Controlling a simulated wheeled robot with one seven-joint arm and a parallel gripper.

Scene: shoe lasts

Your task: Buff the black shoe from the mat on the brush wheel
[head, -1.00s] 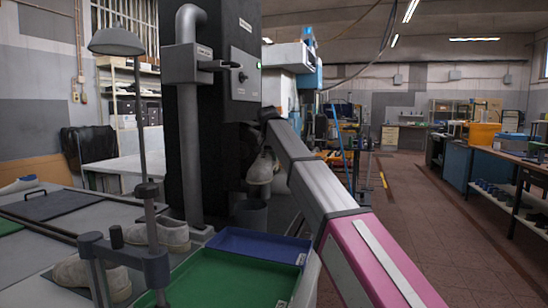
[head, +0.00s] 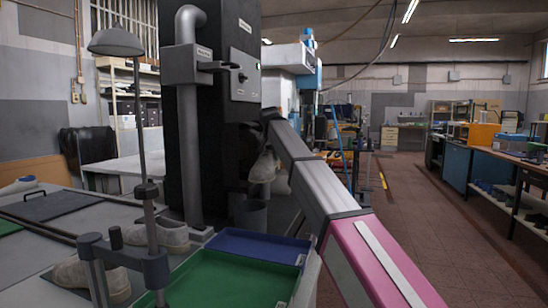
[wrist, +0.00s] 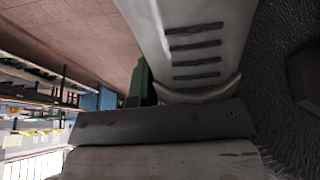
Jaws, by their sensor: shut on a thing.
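A shoe (head: 262,168) hangs at the end of my arm beside the tall black machine (head: 218,120); it looks pale grey, not black. In the wrist view the shoe (wrist: 190,30) shows dark lace bars and a curved collar. My gripper (wrist: 160,122) is shut on the shoe near its collar; its fingertips are mostly hidden in the head view. The dark bristly brush wheel (wrist: 285,125) fills the right of the wrist view, right beside the shoe. I cannot tell whether they touch. The wheel is in shadow in the head view.
A green tray (head: 195,290) and a blue tray (head: 222,234) lie in front of the machine. A small grey bin (head: 250,216) stands below the shoe. Pale shoes (head: 168,236) and a lamp stand on the left bench. The floor aisle at right is clear.

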